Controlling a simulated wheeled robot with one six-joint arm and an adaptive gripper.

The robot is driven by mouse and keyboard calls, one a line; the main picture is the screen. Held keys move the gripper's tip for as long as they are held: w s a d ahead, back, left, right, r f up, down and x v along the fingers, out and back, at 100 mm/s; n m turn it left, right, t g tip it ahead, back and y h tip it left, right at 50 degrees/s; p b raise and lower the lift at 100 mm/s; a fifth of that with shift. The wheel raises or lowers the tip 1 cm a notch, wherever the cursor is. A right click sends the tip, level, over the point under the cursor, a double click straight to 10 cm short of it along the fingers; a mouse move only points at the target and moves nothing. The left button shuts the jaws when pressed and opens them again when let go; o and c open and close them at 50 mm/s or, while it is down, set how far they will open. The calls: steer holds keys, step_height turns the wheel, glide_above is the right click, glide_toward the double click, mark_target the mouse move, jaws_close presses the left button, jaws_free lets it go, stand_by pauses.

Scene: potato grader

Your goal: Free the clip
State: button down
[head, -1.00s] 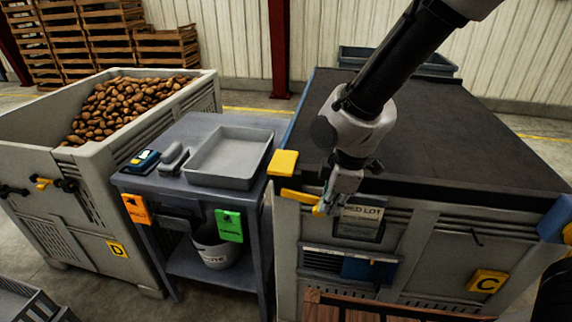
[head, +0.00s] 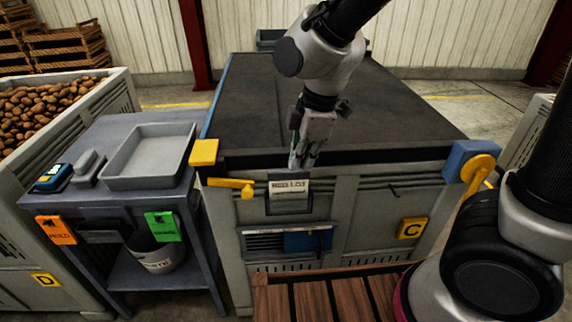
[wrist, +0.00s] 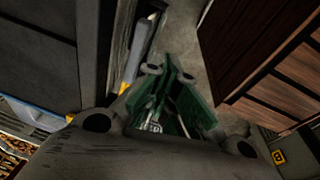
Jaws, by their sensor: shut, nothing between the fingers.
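A RED LOT card (head: 289,187) sits in a dark holder (head: 289,206) on the front of the grey crate marked C. I cannot make out a separate clip there; any clip at the card's top edge is too small to tell. My gripper (head: 294,163) is shut and empty, pointing down just above the card at the crate's front rim. I cannot tell whether it touches the card. In the wrist view its green fingers (wrist: 170,85) show. A yellow lever (head: 232,184) is left of the card; a yellow piece also shows in the wrist view (wrist: 130,66).
The side table (head: 105,195) holds a grey tray (head: 150,182). A wooden slatted surface (head: 300,300) lies below the crate front. The dark top (head: 330,110) is clear.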

steer(key=shift+d, duration=0.15)
step_height(320, 180, up, 6)
steer(key=r+n+h, duration=0.1)
steer(key=n+h, duration=0.1)
steer(key=n, duration=1.5)
glide_above(246, 187)
steer(key=s, duration=0.6)
steer(key=shift+w+d+f, duration=0.1)
steer(key=shift+d+f, duration=0.15)
steer(key=shift+d, duration=0.15)
steer(key=f, duration=0.4)
steer(key=w+f, duration=0.1)
steer(key=f, duration=0.4)
steer(key=w+f, duration=0.1)
steer(key=f, duration=0.4)
steer(key=shift+a, duration=0.15)
